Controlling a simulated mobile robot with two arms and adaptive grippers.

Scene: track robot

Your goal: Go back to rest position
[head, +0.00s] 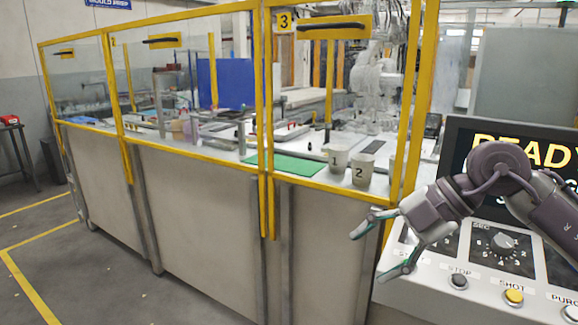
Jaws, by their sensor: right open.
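My right gripper (376,252) is in the lower right of the head view, with its arm coming in from the right edge. Its fingers are spread open and empty, pointing left and down. It hangs in front of the control panel (428,284) and the yellow-framed enclosure. My left gripper is not in the view.
The control panel has a READY screen (470,150), a dial (502,244), a STOP button (459,281) and a yellow SHOT button (514,297). Cups marked 1 (337,160) and 2 (362,170) stand near a green mat (285,165) behind the fence. Floor at left is clear.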

